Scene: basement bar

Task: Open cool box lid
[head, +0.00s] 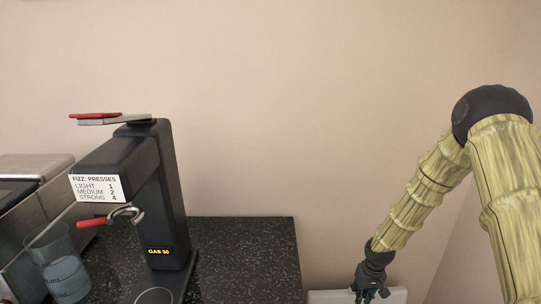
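A pale, flat-topped thing (328,297) shows at the bottom edge of the head view, right of the counter. It may be the cool box, but most of it is cut off, and I cannot tell whether a lid is open or shut. My gripper (369,294) points down in front of or over this pale thing. Its fingertips are small and dark near the frame edge, so I cannot tell whether it touches anything or is open.
A dark speckled counter (245,255) stands left of the pale thing. On it are a black fizz machine (170,195) with a red lever, a clear measuring cup (58,265) and a metal appliance (35,167). A bare beige wall (300,100) closes the back.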

